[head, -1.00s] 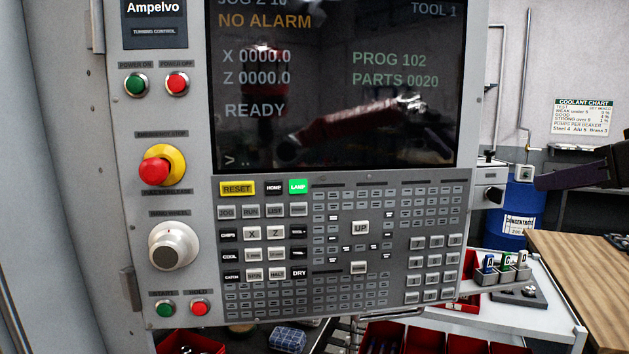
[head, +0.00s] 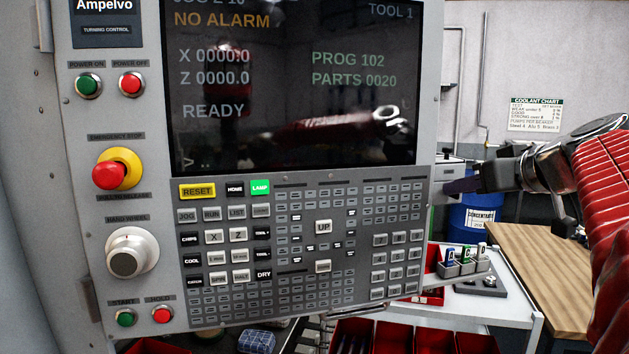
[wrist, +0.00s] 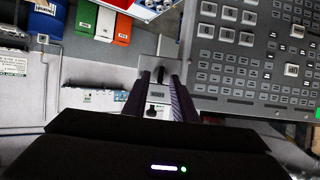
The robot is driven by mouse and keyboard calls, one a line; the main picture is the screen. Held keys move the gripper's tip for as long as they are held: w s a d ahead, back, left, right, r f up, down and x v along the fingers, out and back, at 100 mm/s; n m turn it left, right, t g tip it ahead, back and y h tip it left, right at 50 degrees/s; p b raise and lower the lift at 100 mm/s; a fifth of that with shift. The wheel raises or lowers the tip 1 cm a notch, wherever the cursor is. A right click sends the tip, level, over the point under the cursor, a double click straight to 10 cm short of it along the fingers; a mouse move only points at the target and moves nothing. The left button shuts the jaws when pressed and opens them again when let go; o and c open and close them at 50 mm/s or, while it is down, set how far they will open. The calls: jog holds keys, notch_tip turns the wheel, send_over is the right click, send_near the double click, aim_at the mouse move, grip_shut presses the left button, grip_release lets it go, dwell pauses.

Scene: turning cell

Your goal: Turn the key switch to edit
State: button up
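The key switch looks to be on a small grey box (head: 447,171) at the right side of the control panel in the head view. In the wrist view the pale box (wrist: 158,96) shows between my fingers, with a dark key-like part (wrist: 153,109) and a small label too small to read. In the wrist view my gripper's (wrist: 161,88) two dark fingers stand apart with nothing held. I cannot tell the switch's setting or whether a finger touches it.
The control panel (head: 180,235) with buttons, emergency stop (head: 112,172) and hand wheel (head: 130,254) stands left of my gripper.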

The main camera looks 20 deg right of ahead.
jog(key=shift+w+f, duration=0.15)
jog(key=shift+w, duration=0.25)
grip_shut()
